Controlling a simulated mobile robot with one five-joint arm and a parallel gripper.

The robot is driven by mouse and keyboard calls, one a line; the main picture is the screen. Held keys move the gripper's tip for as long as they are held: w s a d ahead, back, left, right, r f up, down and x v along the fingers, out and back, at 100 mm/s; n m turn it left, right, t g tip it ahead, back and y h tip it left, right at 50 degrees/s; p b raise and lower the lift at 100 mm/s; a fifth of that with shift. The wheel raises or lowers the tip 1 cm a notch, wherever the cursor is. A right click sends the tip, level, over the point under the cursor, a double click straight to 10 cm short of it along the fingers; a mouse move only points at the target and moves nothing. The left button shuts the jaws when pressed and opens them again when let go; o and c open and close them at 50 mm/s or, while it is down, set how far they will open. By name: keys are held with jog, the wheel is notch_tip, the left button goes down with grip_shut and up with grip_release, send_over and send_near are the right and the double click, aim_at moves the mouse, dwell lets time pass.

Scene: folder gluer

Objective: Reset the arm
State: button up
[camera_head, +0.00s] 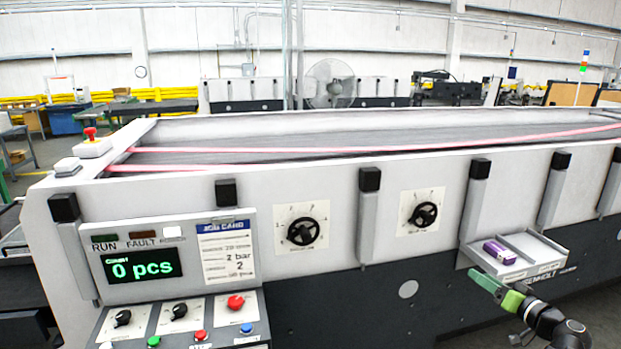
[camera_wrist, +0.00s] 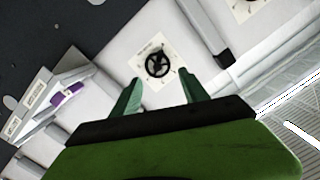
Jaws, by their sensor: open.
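My gripper (camera_head: 498,290) is green and at the lower right in the head view, in front of the machine's dark lower panel and just below a small tray (camera_head: 545,252). In the wrist view my gripper (camera_wrist: 163,93) has its two fingers apart with nothing between them. Beyond the fingertips, a black dial (camera_wrist: 157,64) on a white plate shows on the machine's front. No object is held.
The tray holds a purple item (camera_head: 499,251). The folder gluer's white front carries two dials (camera_head: 302,232) (camera_head: 424,215) and black-capped posts. A control panel (camera_head: 180,310) with a "0 pcs" display (camera_head: 141,268) stands at the lower left.

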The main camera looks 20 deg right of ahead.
jog(key=w+a+f+n+g+y, duration=0.1)
jog(key=w+a+f+g+y, duration=0.2)
jog(key=a, duration=0.5)
jog(key=w+a+f+n+g+y, duration=0.1)
jog(key=w+a+f+g, duration=0.1)
jog(key=w+a+f, duration=0.5)
jog(key=w+a+f+n+g+y, duration=0.1)
jog(key=a+g, duration=0.2)
jog(key=a, duration=0.7)
jog(key=s+a+f+g+h, duration=0.1)
jog(key=a+f+g, duration=0.2)
jog(key=a, duration=0.5)
jog(key=s+a+f+n+g+h, duration=0.1)
jog(key=s+a+f+g+h, duration=0.1)
jog(key=a, duration=0.7)
jog(key=s+a+f+n+g+h, duration=0.1)
jog(key=a+f+g, duration=0.3)
jog(key=a, duration=0.4)
jog(key=shift+s+a+f+h, duration=0.2)
jog(key=shift+a+f+h, duration=0.2)
jog(key=shift+f+h, duration=0.35)
jog(key=shift+f, duration=0.1)
